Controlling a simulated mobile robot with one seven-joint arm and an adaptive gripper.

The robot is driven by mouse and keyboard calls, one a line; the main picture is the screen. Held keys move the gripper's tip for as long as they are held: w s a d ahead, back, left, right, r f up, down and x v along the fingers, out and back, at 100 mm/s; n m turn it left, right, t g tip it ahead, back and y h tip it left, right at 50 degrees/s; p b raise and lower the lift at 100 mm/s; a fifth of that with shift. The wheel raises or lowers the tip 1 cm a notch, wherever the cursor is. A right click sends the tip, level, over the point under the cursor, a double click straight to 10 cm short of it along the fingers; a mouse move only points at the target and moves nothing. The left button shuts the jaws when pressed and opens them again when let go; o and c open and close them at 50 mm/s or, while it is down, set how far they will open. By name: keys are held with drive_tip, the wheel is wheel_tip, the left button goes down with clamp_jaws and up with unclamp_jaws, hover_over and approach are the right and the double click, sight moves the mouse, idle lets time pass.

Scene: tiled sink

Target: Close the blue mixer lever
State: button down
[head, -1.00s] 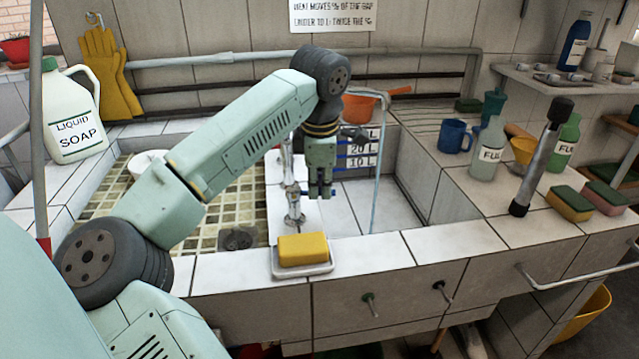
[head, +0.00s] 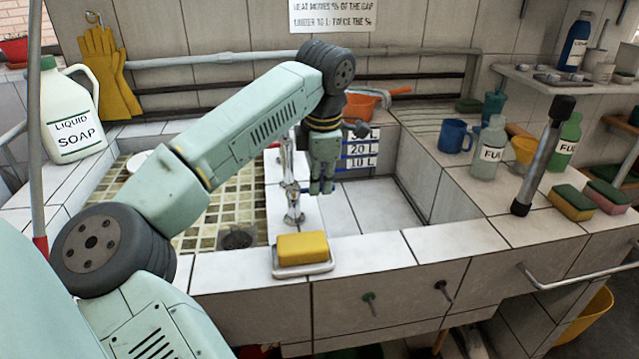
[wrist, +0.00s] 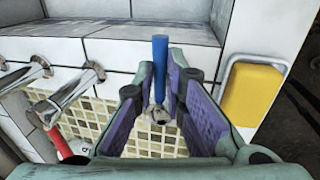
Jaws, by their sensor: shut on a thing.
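The blue mixer lever (wrist: 160,68) stands as a short blue bar between my fingers in the wrist view. A round metal fitting (wrist: 159,114) shows below it. My gripper (head: 321,188) is over the divider between the two basins, just right of the chrome mixer column (head: 293,205). In the wrist view my gripper (wrist: 163,95) has its purple-padded fingers on both sides of the lever and is shut on it. The exact contact is hard to see.
A yellow sponge (head: 302,248) lies in a white dish (head: 304,270) at the front edge. Two chrome pipes (wrist: 75,92) lie left in the wrist view. An orange pan (head: 360,105) is behind the gripper. Bottles and a blue mug (head: 453,136) stand right. The right basin (head: 375,208) is empty.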

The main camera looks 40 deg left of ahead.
drive_tip(key=c, duration=1.7)
unclamp_jaws()
drive_tip(key=shift+o, duration=0.2)
wheel_tip(320, 180, up, 12)
drive_tip(key=s+d, duration=0.1)
drive_tip(key=shift+s+d, duration=0.25)
drive_tip(key=shift+d, duration=0.1)
drive_tip(key=shift+f, duration=0.2)
